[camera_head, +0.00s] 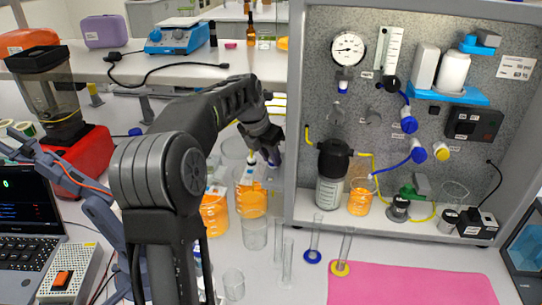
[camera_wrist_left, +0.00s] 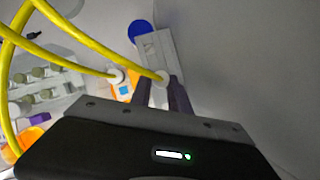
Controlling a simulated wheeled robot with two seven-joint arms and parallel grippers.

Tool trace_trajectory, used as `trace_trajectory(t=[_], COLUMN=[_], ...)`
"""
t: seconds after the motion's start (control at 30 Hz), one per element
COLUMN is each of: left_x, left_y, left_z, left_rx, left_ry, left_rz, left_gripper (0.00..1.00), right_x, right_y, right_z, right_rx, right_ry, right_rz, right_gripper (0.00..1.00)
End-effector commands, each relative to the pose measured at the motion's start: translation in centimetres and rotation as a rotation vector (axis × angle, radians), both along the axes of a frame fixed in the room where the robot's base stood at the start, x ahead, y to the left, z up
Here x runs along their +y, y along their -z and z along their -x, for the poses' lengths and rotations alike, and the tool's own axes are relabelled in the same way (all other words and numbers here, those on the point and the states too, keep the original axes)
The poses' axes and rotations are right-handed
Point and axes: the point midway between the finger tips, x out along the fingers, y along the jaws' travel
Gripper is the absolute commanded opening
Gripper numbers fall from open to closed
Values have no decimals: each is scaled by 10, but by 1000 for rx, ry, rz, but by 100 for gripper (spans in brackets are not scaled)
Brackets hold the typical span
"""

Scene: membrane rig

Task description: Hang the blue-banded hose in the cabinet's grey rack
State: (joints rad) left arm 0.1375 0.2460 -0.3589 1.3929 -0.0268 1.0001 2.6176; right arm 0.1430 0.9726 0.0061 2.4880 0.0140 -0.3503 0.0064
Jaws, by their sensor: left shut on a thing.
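My left gripper (camera_head: 272,156) is beside the cabinet's left outer wall, above the orange beakers. The left wrist view shows its dark fingers (camera_wrist_left: 165,95) shut around the white end of a yellow hose (camera_wrist_left: 95,45). No blue band shows clearly on this hose. A second yellow hose (camera_wrist_left: 65,62) with a white end runs beside it, its end apart from the fingers. A light grey piece (camera_wrist_left: 160,48), possibly the grey rack, lies beyond the fingertips with a blue disc (camera_wrist_left: 140,28) near it.
The cabinet (camera_head: 297,120) holds gauges, bottles and fittings. Orange beakers (camera_head: 252,202) and empty glassware (camera_head: 255,238) stand below my left gripper. The pink mat (camera_head: 410,287) is clear.

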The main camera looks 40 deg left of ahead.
Motion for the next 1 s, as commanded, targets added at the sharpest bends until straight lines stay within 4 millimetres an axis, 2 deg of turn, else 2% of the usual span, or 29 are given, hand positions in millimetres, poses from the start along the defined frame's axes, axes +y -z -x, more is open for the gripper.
trace_trajectory(t=[0.2,0.23,0.5,0.8,1.0], left_x=[0,0,0,0,0], left_y=[3,2,2,1,-15], left_z=[0,0,0,0,6], left_rx=[1,1,0,-1,-4], left_ry=[0,0,0,0,1], left_rz=[1,0,0,0,0], left_gripper=[0,25,47,48,48], right_x=[0,0,0,0,0], right_y=[0,0,0,1,4], right_z=[0,0,0,0,0], right_rx=[0,0,0,0,-1], right_ry=[0,0,0,0,-1], right_rz=[0,0,0,0,-1], right_gripper=[36,36,36,36,36])
